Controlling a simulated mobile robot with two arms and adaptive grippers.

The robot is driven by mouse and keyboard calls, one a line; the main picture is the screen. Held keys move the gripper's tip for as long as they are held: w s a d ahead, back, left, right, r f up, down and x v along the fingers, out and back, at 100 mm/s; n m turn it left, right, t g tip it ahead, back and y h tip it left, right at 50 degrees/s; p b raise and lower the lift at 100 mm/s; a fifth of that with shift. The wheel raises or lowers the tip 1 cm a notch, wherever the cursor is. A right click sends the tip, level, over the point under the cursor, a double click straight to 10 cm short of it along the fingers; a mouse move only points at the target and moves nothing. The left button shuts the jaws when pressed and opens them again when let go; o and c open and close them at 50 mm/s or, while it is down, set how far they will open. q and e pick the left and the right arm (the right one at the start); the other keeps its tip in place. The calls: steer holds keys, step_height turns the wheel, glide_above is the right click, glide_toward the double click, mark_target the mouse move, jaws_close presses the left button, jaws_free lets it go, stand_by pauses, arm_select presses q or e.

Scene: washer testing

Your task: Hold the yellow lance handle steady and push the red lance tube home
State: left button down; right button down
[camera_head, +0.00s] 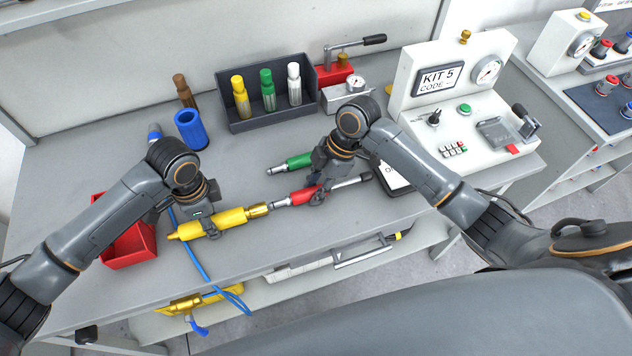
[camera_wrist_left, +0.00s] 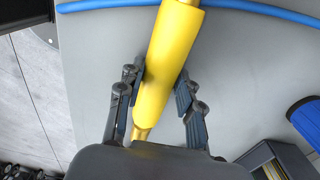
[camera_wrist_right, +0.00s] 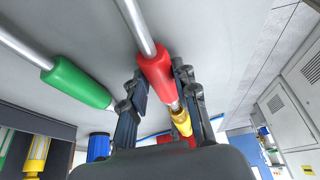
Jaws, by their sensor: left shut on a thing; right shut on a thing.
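The yellow lance handle (camera_head: 232,217) lies level above the bench front, with a brass collar (camera_head: 257,210) at its right end. My left gripper (camera_head: 211,228) is shut around the handle's body; the left wrist view shows the yellow handle (camera_wrist_left: 172,60) between both fingers. The red lance tube (camera_head: 300,196) has a silver tip pointing left and a long rod to the right. My right gripper (camera_head: 318,197) is shut on its red grip, also in the right wrist view (camera_wrist_right: 157,72). The silver tip is at the brass collar, roughly in line; I cannot tell how deep it sits.
A green lance (camera_head: 298,161) lies behind the red one. A blue hose (camera_head: 190,255) hangs over the front edge near a red bin (camera_head: 132,250). Behind stand a blue cup (camera_head: 190,130), a dark tray (camera_head: 238,125) with bottles and the KIT 5 tester (camera_head: 455,110).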

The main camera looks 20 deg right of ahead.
mark_target(298, 194)
steer(key=shift+a, duration=0.15)
stand_by(0.8)
steer(key=shift+a, duration=0.85)
steer(key=shift+a, duration=0.15)
steer(key=shift+a, duration=0.75)
steer(key=shift+a, duration=0.15)
steer(key=c, duration=0.9)
jaws_free()
steer(key=shift+c, duration=0.2)
